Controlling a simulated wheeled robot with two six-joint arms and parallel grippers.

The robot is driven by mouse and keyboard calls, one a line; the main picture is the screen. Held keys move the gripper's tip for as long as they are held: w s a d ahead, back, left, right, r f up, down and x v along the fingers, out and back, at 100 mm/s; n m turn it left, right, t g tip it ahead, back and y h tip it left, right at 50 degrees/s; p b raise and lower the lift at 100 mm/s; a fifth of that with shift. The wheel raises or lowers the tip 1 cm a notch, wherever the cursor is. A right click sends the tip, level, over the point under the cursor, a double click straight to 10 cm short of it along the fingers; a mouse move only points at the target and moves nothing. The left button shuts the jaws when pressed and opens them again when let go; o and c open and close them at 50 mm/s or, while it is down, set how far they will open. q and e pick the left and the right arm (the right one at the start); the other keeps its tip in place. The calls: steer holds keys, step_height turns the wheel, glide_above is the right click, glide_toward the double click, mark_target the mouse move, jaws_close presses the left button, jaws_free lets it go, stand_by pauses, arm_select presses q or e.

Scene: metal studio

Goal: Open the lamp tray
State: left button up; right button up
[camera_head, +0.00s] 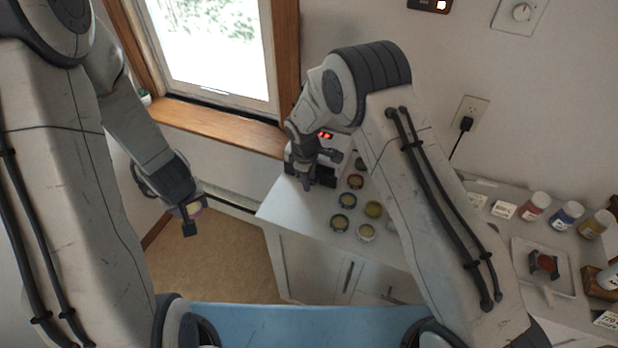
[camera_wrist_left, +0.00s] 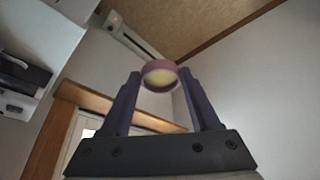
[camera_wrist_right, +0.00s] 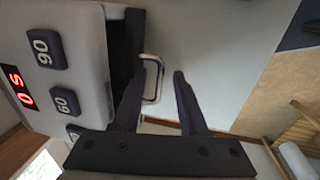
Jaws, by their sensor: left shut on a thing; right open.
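The lamp is a white box (camera_wrist_right: 70,35) with a red display and dark 60 and 90 buttons; the head view shows its red display (camera_head: 326,136) behind my right arm. A dark front with a U-shaped metal handle (camera_wrist_right: 160,78) is on its side in the right wrist view. My right gripper (camera_wrist_right: 162,76) is open, and the handle's bar appears between its fingertips; I cannot tell contact. My left gripper (camera_head: 193,220) is shut on a small round pot (camera_wrist_left: 160,74) with a pinkish rim and pale yellow face, held away from the counter.
Several small round pots (camera_head: 373,209) stand on the white counter (camera_head: 290,200) near the lamp. Jars (camera_head: 535,206) and a white tray (camera_head: 522,247) are at the right. A window (camera_head: 215,50) is behind. Open floor (camera_head: 215,255) lies below my left gripper.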

jaws_close()
steer(key=shift+a, duration=0.1)
stand_by(1.2)
